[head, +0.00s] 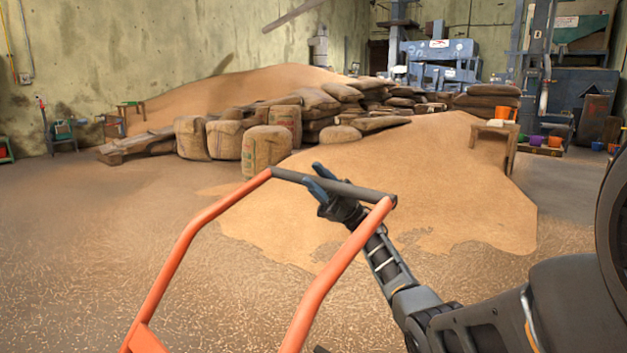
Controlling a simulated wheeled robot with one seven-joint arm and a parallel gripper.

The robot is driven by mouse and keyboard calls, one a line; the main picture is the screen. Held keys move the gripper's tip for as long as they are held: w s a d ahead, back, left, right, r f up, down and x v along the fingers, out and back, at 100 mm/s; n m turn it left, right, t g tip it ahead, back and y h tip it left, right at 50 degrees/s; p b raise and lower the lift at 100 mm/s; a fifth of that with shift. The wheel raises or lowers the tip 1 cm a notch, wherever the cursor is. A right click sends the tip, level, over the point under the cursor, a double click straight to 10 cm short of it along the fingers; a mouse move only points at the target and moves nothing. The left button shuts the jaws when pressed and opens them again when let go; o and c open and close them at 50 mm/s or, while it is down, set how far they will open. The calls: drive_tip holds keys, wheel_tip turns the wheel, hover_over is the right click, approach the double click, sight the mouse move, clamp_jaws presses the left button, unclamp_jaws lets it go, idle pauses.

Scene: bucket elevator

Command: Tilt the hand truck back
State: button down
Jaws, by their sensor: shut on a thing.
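The hand truck (188,246) shows as an orange tubular frame in the lower middle of the head view. Its two side tubes rise to a dark grip bar (368,195) across the top. The lower part of the hand truck is out of the picture. My gripper (322,187) reaches in from the right and is shut on the grip bar, left of its middle. Its bluish fingers stick up past the bar. The frame leans, but I cannot tell its exact angle to the floor.
A grain pile (400,170) spreads over the floor ahead, with stuffed sacks (266,152) behind it. A wooden stool (491,142) stands on its right side. Blue machinery (440,62) is at the back. The floor at left (80,225) is open, with scattered grain.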

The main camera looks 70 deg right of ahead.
drive_tip(key=shift+s+d+f+m+t+h, duration=0.2)
drive_tip(key=shift+d+f+m+t+h, duration=0.3)
drive_tip(key=shift+d+f+m+t, duration=0.15)
drive_tip(key=c, duration=1.1)
unclamp_jaws()
drive_tip(key=o, duration=0.3)
drive_tip(key=shift+r, duration=0.1)
drive_tip(key=b+v, duration=0.1)
drive_tip(key=v, duration=0.6)
drive_tip(key=shift+s+d+f, duration=0.15)
drive_tip(key=shift+s+f, duration=0.1)
drive_tip(key=shift+s, duration=0.05)
